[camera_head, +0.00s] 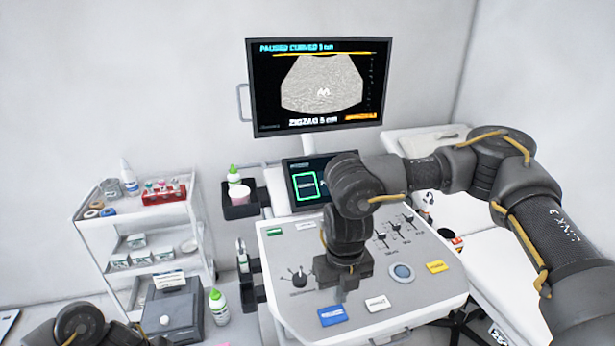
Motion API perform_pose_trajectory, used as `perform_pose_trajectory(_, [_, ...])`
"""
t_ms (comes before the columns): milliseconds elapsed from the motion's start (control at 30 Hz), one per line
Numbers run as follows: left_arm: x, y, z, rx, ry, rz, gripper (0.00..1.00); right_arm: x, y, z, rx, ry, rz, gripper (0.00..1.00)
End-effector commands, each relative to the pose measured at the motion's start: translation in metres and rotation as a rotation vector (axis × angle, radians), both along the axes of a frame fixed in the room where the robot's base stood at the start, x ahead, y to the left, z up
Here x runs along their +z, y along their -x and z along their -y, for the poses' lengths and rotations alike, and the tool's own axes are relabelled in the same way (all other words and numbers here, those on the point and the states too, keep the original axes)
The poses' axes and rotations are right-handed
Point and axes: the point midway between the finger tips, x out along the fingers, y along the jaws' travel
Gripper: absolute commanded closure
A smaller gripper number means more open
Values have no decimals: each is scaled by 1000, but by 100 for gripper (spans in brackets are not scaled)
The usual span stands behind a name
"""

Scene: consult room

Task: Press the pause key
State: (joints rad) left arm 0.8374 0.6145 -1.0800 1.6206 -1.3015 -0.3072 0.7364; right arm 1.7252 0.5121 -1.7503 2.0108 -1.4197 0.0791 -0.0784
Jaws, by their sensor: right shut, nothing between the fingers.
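The ultrasound console panel (440,295) carries a blue key (332,316), a white key (377,303), a yellow key (437,267) and a small green key (275,232). Their labels are too small to read, so I cannot tell which is the pause key. My right gripper (343,296) is shut and empty, pointing down over the panel just behind the blue and white keys. I cannot tell whether its tips touch the panel. The monitor (320,85) reads "PAUSED CURVED 5 cm" above a grey scan. Only part of my left arm shows at the lower left; its gripper is out of view.
The panel also has a round trackball (401,272), a knob (299,279) and sliders (397,228). A small touch screen (306,186) stands behind. A supply trolley (90,220) is at left, a bed (505,285) at right.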

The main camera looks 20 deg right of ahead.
Motion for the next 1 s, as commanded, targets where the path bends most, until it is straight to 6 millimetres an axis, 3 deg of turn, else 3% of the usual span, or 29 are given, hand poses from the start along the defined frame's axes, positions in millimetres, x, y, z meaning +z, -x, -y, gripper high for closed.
perform_pose_trajectory(600, [-4, 3, -2, -2, -7, -9, 100, 37, 50, 0, 1, -1, 3, 100])
perform_pose_trajectory(1000, [-4, 3, -2, -1, -7, -8, 100, 40, 54, 0, 0, 0, 1, 100])
